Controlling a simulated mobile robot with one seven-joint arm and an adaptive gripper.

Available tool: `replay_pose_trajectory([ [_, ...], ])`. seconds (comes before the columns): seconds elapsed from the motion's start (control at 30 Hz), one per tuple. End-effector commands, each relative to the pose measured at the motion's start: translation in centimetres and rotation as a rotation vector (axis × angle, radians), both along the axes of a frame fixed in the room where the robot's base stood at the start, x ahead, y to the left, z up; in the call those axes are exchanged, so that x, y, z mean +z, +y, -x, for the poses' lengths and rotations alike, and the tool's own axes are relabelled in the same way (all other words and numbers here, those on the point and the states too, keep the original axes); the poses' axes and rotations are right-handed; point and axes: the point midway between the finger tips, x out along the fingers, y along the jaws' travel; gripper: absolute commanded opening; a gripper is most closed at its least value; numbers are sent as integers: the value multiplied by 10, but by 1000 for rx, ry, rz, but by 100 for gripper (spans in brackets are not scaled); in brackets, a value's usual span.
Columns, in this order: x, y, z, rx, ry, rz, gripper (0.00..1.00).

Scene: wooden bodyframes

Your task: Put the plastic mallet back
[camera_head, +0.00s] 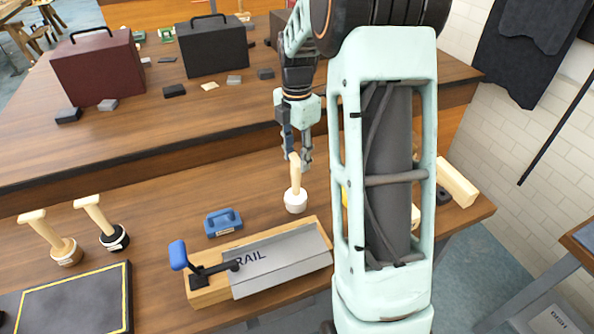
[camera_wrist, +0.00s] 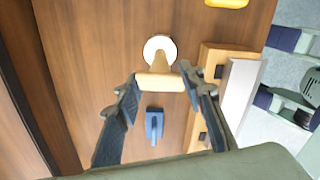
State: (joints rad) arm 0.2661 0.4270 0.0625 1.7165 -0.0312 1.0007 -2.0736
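The plastic mallet, with a white round head (camera_head: 295,202) and a pale wooden handle (camera_head: 296,177), stands head down and upright on the bench. In the wrist view its white head (camera_wrist: 160,48) and the broad handle end (camera_wrist: 160,82) show ahead of my gripper. My gripper (camera_head: 298,160) points down over the handle's top. Its fingers stand apart on either side of the handle end, also in the wrist view (camera_wrist: 159,73). Whether they touch it I cannot tell.
Two similar mallets, one with a wooden head (camera_head: 66,252) and one with a black head (camera_head: 115,238), stand at left by a black mat (camera_head: 78,305). A blue block (camera_head: 223,222) and a wooden fixture marked RAIL (camera_head: 280,262) lie near the plastic mallet. Cases stand behind.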

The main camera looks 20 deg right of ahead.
Motion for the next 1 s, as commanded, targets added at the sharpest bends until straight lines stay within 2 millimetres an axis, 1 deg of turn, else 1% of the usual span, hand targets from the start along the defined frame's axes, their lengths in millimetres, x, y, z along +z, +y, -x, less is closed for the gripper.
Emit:
replay_pose_trajectory([
  [0.03, 9, 0, -1, 0, -3, 1, 36],
  [0.1, 18, 0, -1, -1, -2, 0, 36],
  [0.23, 28, 0, 0, -1, -1, 1, 36],
  [0.33, 31, 0, 0, -1, 0, 0, 36],
  [0.77, 30, 0, 0, -5, 0, 1, 36],
  [0.87, 33, -4, 2, -56, -6, 11, 36],
  [0.97, 40, -14, 8, -193, -22, 34, 36],
  [1.0, 43, -19, 11, -273, -32, 45, 36],
])
